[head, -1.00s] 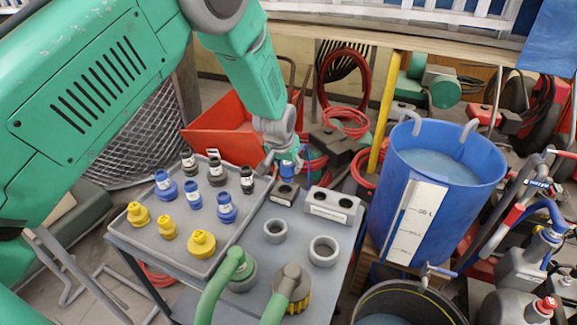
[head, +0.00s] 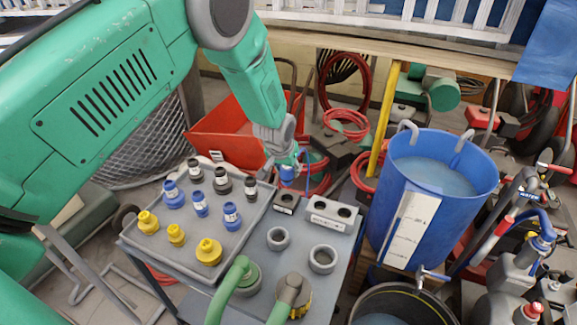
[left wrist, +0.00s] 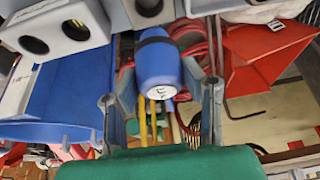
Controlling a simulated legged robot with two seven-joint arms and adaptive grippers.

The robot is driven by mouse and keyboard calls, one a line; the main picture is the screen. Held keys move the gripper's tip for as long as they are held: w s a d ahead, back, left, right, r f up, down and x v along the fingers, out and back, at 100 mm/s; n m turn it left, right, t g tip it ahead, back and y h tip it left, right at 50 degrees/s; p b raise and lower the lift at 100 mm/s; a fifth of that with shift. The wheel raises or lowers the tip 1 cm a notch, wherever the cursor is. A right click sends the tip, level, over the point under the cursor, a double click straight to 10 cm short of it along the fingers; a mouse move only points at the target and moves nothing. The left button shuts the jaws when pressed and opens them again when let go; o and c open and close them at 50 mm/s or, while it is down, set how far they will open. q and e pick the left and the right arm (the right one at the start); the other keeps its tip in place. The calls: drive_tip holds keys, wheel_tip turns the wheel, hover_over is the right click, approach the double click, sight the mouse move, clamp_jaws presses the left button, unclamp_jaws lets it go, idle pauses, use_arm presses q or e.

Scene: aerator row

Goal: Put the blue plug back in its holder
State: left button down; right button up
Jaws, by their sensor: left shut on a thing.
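My left gripper (head: 287,166) is shut on the blue plug (head: 288,173), above the back of the grey bench. In the left wrist view the plug (left wrist: 158,65) sits between the two fingers of the gripper (left wrist: 160,92), with a dark band and a white label on its end. Just below the plug in the head view is a small grey block (head: 286,210) with one dark hole. Right of it a pale labelled block (head: 330,219) has two dark holes; it also shows in the left wrist view (left wrist: 40,15). My right gripper is not in view.
A grey tray (head: 235,247) holds several yellow, blue and dark plugs at the left. Two grey rings (head: 278,239) and green hoses (head: 225,290) are on the bench. A blue water tank (head: 400,215) stands to the right. A red cart (head: 220,130) is behind.

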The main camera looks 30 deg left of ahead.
sight(287, 179)
use_arm(q)
drive_tip(key=shift+f+b, duration=1.5)
drive_tip(key=shift+f, duration=0.75)
drive_tip(key=shift+r, duration=0.15)
drive_tip(key=shift+f+b, duration=1.2)
drive_tip(key=shift+f, duration=1)
drive_tip(key=c, duration=0.9)
unclamp_jaws()
drive_tip(key=shift+s+r, duration=0.2)
drive_tip(key=shift+r, duration=0.2)
drive_tip(key=v, duration=1.1)
drive_tip(key=shift+w+d, duration=0.1)
